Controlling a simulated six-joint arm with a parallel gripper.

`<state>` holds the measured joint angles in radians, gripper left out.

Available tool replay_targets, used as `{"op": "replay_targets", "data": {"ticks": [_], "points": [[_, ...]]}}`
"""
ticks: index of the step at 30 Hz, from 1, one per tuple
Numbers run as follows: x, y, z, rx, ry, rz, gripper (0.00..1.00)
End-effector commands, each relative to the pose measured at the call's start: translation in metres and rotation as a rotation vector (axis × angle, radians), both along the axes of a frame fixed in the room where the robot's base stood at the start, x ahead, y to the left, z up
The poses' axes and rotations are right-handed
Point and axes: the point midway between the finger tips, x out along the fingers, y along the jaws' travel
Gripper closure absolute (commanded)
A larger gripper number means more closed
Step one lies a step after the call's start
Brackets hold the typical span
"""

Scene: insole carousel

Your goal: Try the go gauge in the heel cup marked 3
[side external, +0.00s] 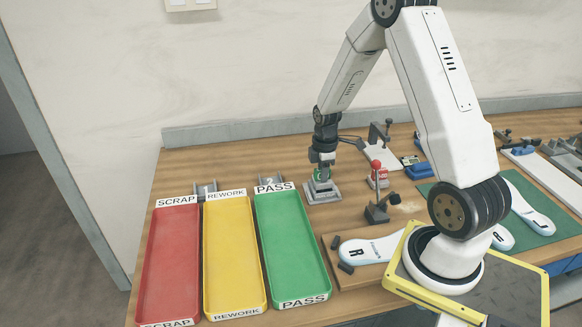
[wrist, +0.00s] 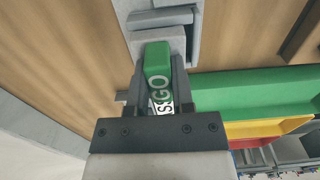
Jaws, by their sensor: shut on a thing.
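The go gauge is a green block (wrist: 157,60) lettered GO in the wrist view. My gripper (wrist: 159,72) is shut on it, one finger on each side. In the side view my gripper (side external: 321,172) points down over a grey stand (side external: 323,194) with a bit of green (side external: 315,175) showing at the jaws. The grey stand (wrist: 140,22) also shows just beyond the gauge in the wrist view. I cannot tell whether the gauge touches the stand. I cannot make out a heel cup marked 3 in either view.
Red SCRAP (side external: 172,262), yellow REWORK (side external: 232,255) and green PASS (side external: 290,248) trays lie left of the stand. A red block (side external: 378,176) and a red-knobbed fixture (side external: 377,210) stand to its right. An insole marked R (side external: 372,250) lies in front.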

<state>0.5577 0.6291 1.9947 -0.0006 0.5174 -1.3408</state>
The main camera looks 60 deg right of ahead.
Motion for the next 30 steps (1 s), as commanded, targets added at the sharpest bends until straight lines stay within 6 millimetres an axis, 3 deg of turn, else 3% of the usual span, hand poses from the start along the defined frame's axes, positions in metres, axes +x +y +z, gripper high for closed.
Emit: {"op": "replay_targets", "data": {"ticks": [30], "points": [[0.000, 0.000, 0.028, -0.001, -0.001, 0.000, 1.00]]}}
